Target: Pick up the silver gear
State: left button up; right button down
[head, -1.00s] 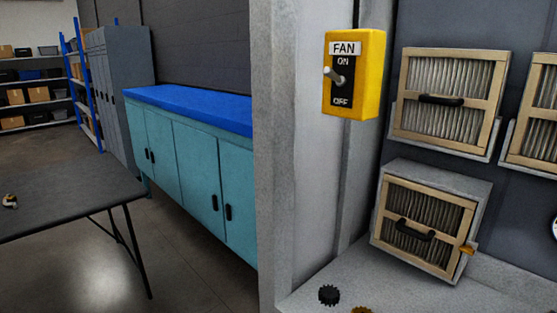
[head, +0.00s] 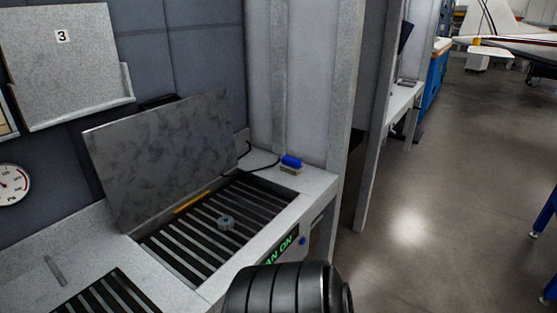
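A small silver-grey gear (head: 227,222) lies on the dark slatted grate (head: 172,243) of the right-hand bench bay, near the middle of the slats. A tilted grey metal panel (head: 160,155) stands open behind the grate. Neither of my grippers shows in the head view. A black ribbed part, which looks like one of my arm links, rises at the bottom middle, in front of the bench and apart from the gear in the picture.
A blue-topped brush-like object (head: 291,162) sits at the bench's back right. A green lit sign (head: 279,250) is on the front edge. A second grate (head: 105,295) lies at lower left. Open floor (head: 440,190) is at right, with an aircraft (head: 510,38) beyond.

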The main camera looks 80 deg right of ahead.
aim_at(225, 223)
jog(key=z, duration=2.2)
jog(key=l+u, duration=0.1)
jog(key=u, duration=0.85)
jog(key=l+u, duration=0.4)
jog(key=k+l+u, duration=0.1)
jog(key=l+u, duration=0.35)
jog(key=l, duration=0.15)
jog(key=k+l+u, duration=0.15)
jog(key=l+u, duration=0.25)
jog(key=l, duration=0.1)
